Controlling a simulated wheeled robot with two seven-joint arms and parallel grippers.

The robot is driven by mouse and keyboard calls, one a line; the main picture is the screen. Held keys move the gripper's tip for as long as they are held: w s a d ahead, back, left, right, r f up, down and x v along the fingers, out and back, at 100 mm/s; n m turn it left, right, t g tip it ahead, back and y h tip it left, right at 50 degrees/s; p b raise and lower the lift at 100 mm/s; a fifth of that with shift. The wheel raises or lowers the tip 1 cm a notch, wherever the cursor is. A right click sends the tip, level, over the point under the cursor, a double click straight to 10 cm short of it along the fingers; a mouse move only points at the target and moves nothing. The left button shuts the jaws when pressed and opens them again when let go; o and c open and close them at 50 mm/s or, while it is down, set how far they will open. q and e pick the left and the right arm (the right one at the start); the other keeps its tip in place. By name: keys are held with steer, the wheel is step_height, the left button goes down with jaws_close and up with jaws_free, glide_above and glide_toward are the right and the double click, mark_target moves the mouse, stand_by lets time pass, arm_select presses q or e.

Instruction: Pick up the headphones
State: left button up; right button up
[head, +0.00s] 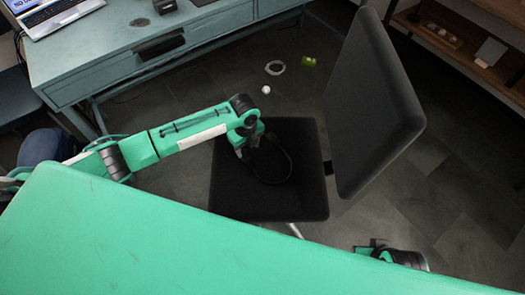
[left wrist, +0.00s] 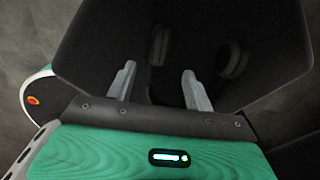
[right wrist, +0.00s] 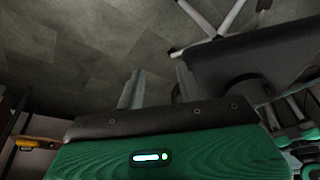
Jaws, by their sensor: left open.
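The black headphones lie on the dark chair seat (head: 228,190). Their thin headband (head: 289,165) shows as a dark loop in the head view. In the left wrist view a round ear cup (left wrist: 233,60) shows ahead, right of the fingers, and a second dark cup (left wrist: 159,45) shows between them. My left gripper (head: 246,150) is over the seat, beside the headphones. My right gripper (head: 366,249) is low, right of the seat. Its fingers (right wrist: 158,78) are apart and empty.
The chair's tall backrest (head: 370,105) rises right of the seat. A green surface (head: 180,250) fills the near left. A teal desk (head: 110,50) with a laptop (head: 55,14) stands behind. A white ball (head: 266,89) and a pale ring (head: 275,67) lie on the floor.

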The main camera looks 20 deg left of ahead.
mark_target(248, 156)
arm_select(q)
step_height(248, 156, down, 2)
steer(key=shift+w+f, duration=0.1)
steer(key=shift+f, duration=0.05)
steer(key=shift+s+f+b, duration=0.15)
steer(key=shift+f+b, duration=0.2)
steer(key=shift+f, duration=1)
steer(key=shift+s+f+b, duration=0.1)
steer(key=shift+f+b, duration=0.25)
steer(key=shift+f, duration=1)
jaws_close()
arm_select(e)
steer(key=v, duration=0.3)
steer(key=shift+w+a+r, duration=0.1)
steer(key=shift+w, duration=0.1)
